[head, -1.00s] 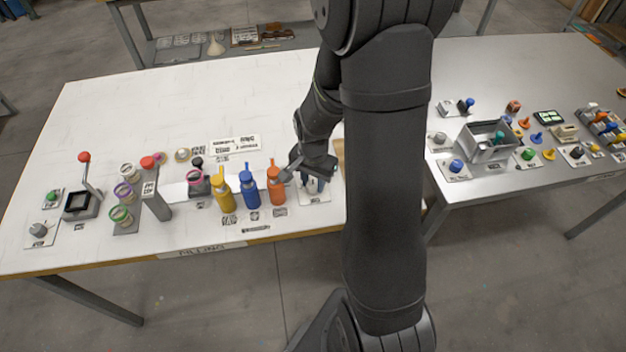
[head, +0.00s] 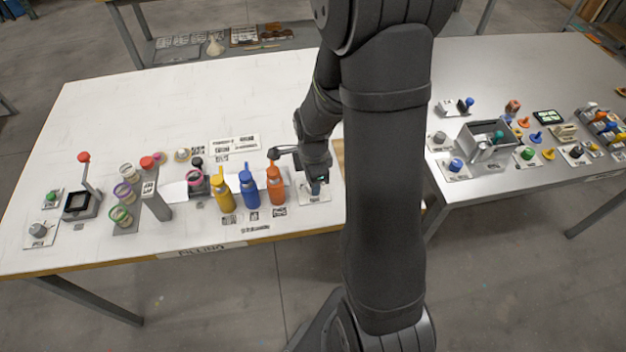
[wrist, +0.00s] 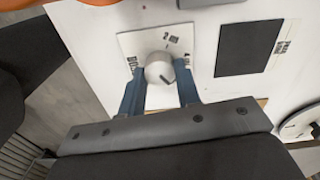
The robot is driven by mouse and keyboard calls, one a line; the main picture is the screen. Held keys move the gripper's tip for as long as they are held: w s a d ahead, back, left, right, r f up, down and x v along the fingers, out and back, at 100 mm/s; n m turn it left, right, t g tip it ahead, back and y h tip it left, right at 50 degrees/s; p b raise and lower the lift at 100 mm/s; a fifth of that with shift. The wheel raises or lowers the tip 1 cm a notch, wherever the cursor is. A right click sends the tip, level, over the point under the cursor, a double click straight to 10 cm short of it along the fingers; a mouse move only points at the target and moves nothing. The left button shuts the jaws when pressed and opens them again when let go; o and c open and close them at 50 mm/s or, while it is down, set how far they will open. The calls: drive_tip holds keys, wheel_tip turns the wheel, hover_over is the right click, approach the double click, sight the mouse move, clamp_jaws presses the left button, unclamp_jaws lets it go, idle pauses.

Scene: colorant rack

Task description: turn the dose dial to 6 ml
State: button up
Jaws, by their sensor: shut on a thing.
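The dose dial (wrist: 160,68) is a round light grey knob with a dark pointer mark. It sits on a square white plate (wrist: 128,42) with printed marks, a "2" among them. The pointer mark is toward the lower right of the knob in the wrist view. My gripper (wrist: 159,76) has its two blue fingers on either side of the knob, shut on it. In the head view my gripper (head: 316,187) is over the plate (head: 313,197) at the right end of the white table, and it hides the dial there.
An orange bottle (head: 275,187) stands just left of my gripper, with a blue bottle (head: 250,192) and a yellow bottle (head: 223,194) beyond it. A dark flat panel (wrist: 248,48) lies right of the dial plate in the wrist view. The table's back half is clear.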

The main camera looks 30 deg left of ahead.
drive_tip(key=shift+m, duration=0.4)
drive_tip(key=o, duration=1)
drive_tip(key=shift+c, duration=0.2)
wheel_tip(320, 180, up, 17)
drive_tip(key=shift+r, duration=0.2)
idle(0.3)
wheel_tip(320, 180, down, 17)
drive_tip(key=shift+f, duration=0.2)
idle(0.5)
